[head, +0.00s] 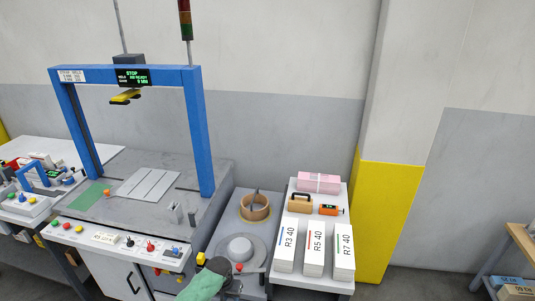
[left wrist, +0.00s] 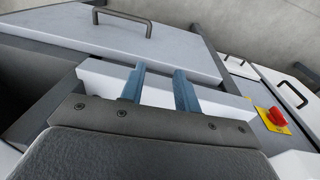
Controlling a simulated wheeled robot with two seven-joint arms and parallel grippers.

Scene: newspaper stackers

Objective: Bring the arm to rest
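My left gripper (left wrist: 160,85) shows in the left wrist view. Its two blue-grey fingers stand apart, with nothing held between them. Behind the fingers is a pale cabinet-like surface (left wrist: 110,85), and I cannot tell whether they touch it.
The blue-framed machine (head: 197,130) stands left of centre. The white table (head: 325,287) at right holds several labelled stacks, a pink bundle (head: 319,183) and tools. A grey stand (head: 225,222) lies between. A red emergency button (left wrist: 277,116) is right of my gripper.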

